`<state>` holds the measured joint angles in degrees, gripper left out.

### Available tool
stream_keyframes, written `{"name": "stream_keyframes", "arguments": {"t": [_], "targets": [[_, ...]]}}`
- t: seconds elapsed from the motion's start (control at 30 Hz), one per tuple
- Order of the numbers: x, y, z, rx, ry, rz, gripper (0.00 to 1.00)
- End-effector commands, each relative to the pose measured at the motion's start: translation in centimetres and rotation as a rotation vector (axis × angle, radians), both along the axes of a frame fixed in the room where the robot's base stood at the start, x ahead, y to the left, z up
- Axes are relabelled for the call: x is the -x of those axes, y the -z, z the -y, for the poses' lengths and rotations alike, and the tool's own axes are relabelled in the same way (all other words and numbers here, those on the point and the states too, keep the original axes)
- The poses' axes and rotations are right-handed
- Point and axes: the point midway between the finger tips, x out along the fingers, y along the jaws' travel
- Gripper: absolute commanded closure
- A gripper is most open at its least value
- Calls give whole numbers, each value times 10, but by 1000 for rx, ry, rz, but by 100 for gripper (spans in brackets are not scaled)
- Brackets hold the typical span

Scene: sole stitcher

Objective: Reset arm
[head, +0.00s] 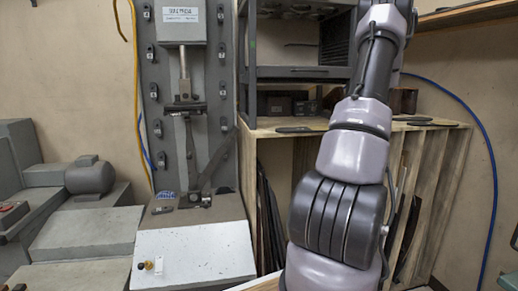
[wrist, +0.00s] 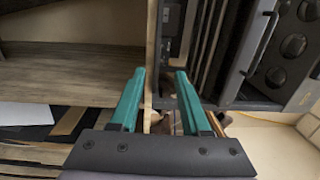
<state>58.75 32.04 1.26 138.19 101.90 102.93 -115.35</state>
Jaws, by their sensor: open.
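In the wrist view, my gripper (wrist: 160,90) shows two teal fingers reaching forward from a dark mount. The fingers stand apart and nothing is held between them. The gap between them faces the edge of a wooden panel and dark metal parts behind it. In the head view my arm rises through the right half of the picture, and my gripper is out of the frame at the top. The grey stitching machine (head: 190,110) stands upright left of my arm, with a white front panel (head: 195,253) at its base.
A wooden bench (head: 290,128) with a dark metal shelf (head: 300,74) stands close behind my arm. A blue cable (head: 472,125) hangs on the right wall. A yellow hose (head: 137,90) runs down left of the machine. Grey machinery (head: 85,230) fills the left side.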

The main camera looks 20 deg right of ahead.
Motion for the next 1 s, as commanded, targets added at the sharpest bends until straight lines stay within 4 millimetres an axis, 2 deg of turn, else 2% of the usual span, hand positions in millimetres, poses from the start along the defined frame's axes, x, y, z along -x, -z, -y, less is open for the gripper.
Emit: {"name": "stream_keyframes", "arguments": {"t": [0.17,0.27,0.37,0.47,0.5,0.57,0.6,0.7,0.8,0.9,1.0], "targets": [[-3,-3,-5,-1,-18,0,53],[-15,-17,-30,-6,-102,1,53],[-31,-40,-81,-19,-269,-15,53],[-41,-66,-153,-27,-489,-66,53],[-41,-75,-184,-26,-578,-98,53],[-36,-85,-228,-16,-709,-158,53],[-29,-91,-258,-4,-793,-207,53],[0,-101,-326,53,-982,-356,53],[36,-104,-374,146,-1110,-519,53],[74,-105,-404,274,-1174,-676,53],[108,-106,-417,426,-1174,-808,53]]}}
